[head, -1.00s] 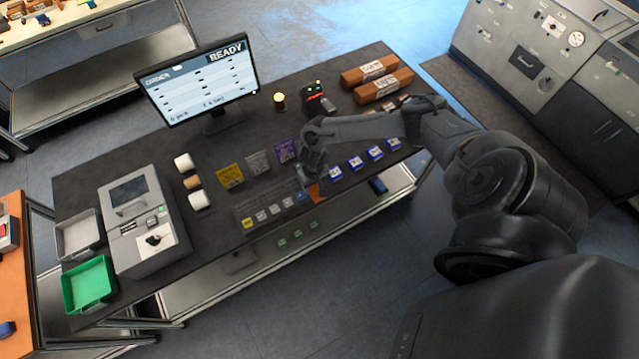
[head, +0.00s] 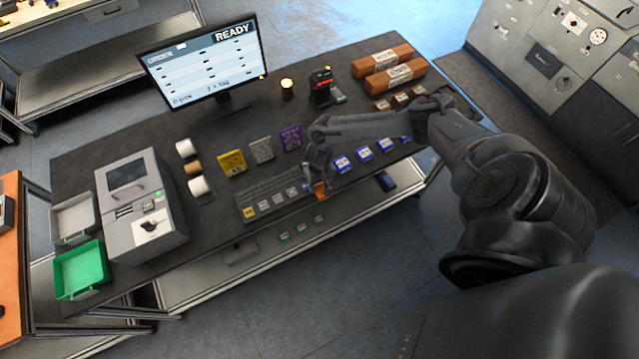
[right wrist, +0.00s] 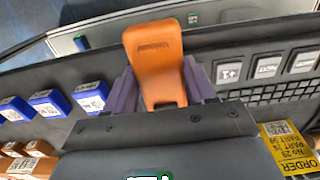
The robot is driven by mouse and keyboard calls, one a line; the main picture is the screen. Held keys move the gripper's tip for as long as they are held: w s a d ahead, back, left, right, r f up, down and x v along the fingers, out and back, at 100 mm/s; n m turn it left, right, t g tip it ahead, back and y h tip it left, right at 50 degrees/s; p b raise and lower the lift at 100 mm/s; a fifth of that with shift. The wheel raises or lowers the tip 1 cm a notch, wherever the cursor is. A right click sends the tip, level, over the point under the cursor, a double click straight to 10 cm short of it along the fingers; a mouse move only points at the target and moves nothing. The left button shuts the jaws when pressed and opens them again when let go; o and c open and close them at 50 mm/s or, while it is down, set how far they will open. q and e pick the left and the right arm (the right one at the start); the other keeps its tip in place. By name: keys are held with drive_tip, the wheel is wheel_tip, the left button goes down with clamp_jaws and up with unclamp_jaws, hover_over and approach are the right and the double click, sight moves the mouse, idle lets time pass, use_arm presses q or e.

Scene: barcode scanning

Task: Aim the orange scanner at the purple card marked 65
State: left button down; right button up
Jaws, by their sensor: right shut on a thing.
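The orange scanner (head: 320,190) is held in my right gripper (head: 318,180) near the table's front edge, beside the right end of the keyboard. In the right wrist view the scanner (right wrist: 158,62) sits between the two dark fingers of the gripper (right wrist: 160,85), which are shut on it. The purple card (head: 291,137) lies on the table just behind and to the left of the gripper in the head view. Its number is too small to read there, and the card does not show in the right wrist view. My left gripper is not in view.
A grey card (head: 261,149) and a yellow card (head: 232,162) lie left of the purple one. The keyboard (head: 265,202) is along the front edge. Several blue boxes (head: 362,153) stand to the right. A monitor (head: 205,65) reading READY stands behind.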

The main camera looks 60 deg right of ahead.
idle(0.3)
drive_tip(key=shift+r, duration=0.2)
wheel_tip(320, 180, up, 7)
drive_tip(key=p, duration=0.8)
wheel_tip(320, 180, up, 5)
drive_tip(key=shift+f+b, duration=0.2)
drive_tip(key=shift+b, duration=0.45)
